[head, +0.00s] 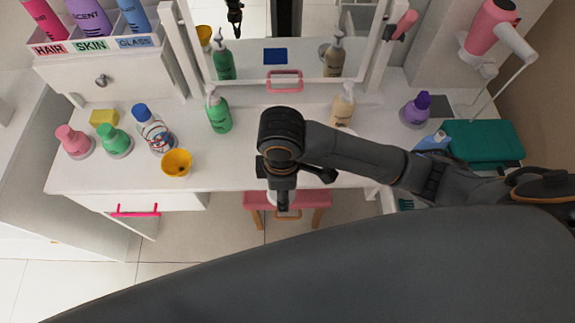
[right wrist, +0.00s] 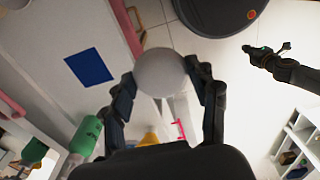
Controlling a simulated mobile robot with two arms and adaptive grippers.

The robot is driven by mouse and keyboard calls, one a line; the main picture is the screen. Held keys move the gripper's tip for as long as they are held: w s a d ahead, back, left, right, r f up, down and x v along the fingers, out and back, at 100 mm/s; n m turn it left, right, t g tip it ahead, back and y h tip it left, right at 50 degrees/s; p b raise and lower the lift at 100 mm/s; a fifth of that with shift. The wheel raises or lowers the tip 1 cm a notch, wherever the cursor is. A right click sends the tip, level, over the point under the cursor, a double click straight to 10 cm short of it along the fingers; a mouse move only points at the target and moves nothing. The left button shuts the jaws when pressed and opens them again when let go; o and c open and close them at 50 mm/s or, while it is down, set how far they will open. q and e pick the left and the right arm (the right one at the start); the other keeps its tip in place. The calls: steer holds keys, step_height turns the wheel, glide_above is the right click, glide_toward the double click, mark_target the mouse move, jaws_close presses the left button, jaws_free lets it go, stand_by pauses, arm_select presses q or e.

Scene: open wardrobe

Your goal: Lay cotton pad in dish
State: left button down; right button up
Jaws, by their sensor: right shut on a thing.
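My right gripper (head: 283,200) hangs in front of the vanity's front edge, above a pink stool. In the right wrist view its fingers (right wrist: 160,85) are shut on a round white cotton pad (right wrist: 160,72). In the head view only a little white of the pad shows at the gripper. A yellow bowl (head: 177,163) stands on the vanity, left of the gripper. A pale round rim (head: 346,131) beside the cream pump bottle is mostly hidden by my right arm; I cannot tell whether it is the dish. My left gripper (right wrist: 263,54) shows small in the right wrist view; its opening is unclear.
On the vanity (head: 255,160) stand a green pump bottle (head: 218,110), a cream pump bottle (head: 342,105), a clear bottle (head: 152,130), a purple bottle (head: 417,108) and a teal case (head: 484,141). A mirror (head: 290,60) stands behind. The middle left of the top is clear.

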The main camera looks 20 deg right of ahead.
steer(key=shift+w+d+f, duration=0.25)
steer(key=shift+w+f, duration=0.05)
steer(key=shift+w, duration=0.25)
steer(key=shift+w+d+f, duration=0.25)
steer(key=shift+w+f, duration=0.05)
steer(key=shift+w, duration=0.25)
steer(key=w+d+f, duration=0.1)
steer(key=w+f, duration=0.1)
steer(key=w, duration=0.1)
steer(key=w+d+f+p, duration=0.1)
steer(key=w+f, duration=0.2)
steer(key=w+d+f, duration=0.2)
steer(key=w+f, duration=0.1)
steer(key=shift+w+p, duration=0.3)
steer(key=shift+w, duration=0.1)
steer(key=shift+w+f, duration=0.15)
steer(key=shift+f, duration=0.05)
steer(key=f, duration=0.3)
steer(key=shift+w+d, duration=0.1)
steer(key=shift+w, duration=0.1)
arm_select(q)
steer(key=shift+w+d+r, duration=0.15)
steer(key=shift+w+r, duration=0.5)
steer(key=shift+r, duration=0.25)
arm_select(e)
steer(key=shift+f, duration=0.3)
